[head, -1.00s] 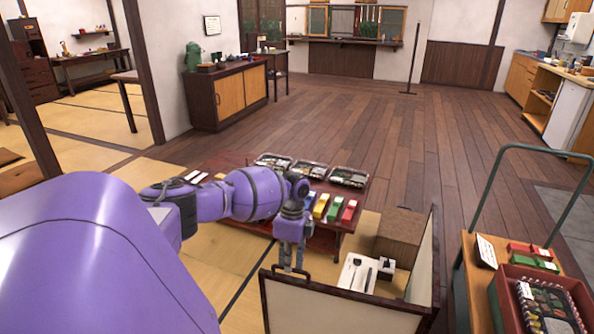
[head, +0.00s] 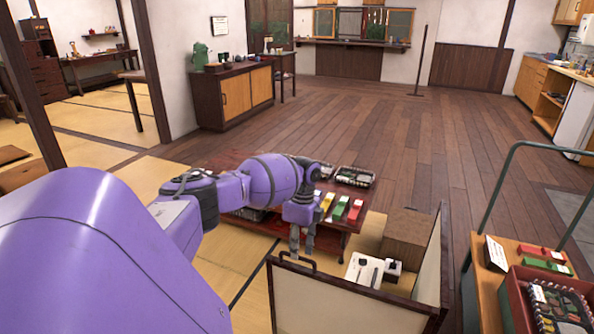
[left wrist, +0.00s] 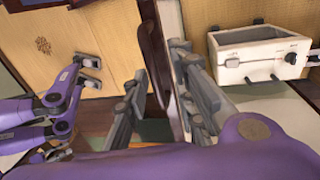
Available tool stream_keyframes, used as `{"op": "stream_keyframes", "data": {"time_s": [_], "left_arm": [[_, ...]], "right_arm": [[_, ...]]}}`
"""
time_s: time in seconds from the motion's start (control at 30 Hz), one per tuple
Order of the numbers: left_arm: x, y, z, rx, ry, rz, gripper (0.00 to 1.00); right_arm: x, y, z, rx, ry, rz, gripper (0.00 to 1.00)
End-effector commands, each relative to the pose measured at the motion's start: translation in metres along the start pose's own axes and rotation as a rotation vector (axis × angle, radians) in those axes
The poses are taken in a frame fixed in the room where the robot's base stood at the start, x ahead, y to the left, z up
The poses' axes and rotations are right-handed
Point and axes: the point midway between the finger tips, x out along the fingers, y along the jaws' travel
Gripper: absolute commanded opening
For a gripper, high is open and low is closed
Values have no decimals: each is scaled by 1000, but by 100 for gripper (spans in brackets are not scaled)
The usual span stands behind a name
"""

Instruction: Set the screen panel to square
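The screen is cream with dark frames. Its front panel (head: 345,305) and its right side panel (head: 433,258) meet at a corner. A dark handle (head: 298,263) stands on the front panel's top edge, near its left end. My left gripper (head: 302,248) points down at this handle. In the left wrist view my left gripper (left wrist: 160,100) has its fingers apart, with a dark frame bar (left wrist: 153,45) between them; I cannot tell if they touch it. Purple arm parts with grey tips at that view's left may be my right gripper (left wrist: 90,72); its opening is unclear.
A low red table (head: 335,228) with coloured boxes stands behind the screen. A brown box (head: 407,236) and a white box (head: 365,268) sit inside the screen's corner. A green-railed cart (head: 480,275) with a red crate (head: 515,300) is at right. The wooden floor beyond is clear.

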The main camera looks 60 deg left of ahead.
Motion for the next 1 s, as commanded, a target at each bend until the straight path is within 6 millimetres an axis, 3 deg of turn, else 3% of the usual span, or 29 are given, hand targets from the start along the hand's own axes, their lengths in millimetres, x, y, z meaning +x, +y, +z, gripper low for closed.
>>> {"op": "stream_keyframes", "data": {"time_s": [0.37, 0.47, 0.8, 1.0], "left_arm": [[-2, 2, 0, -3, 0, 7, 28], [-14, 1, 0, -3, 1, 6, 28], [-86, 0, -1, -2, 1, 3, 28], [-112, 0, 0, -2, 0, 5, 28]], "right_arm": [[0, -1, 1, 3, -1, 0, 36], [0, 0, 0, 2, 0, 0, 36], [0, 0, 0, 1, 1, 0, 36], [0, 0, -1, 1, 1, 0, 36]]}}
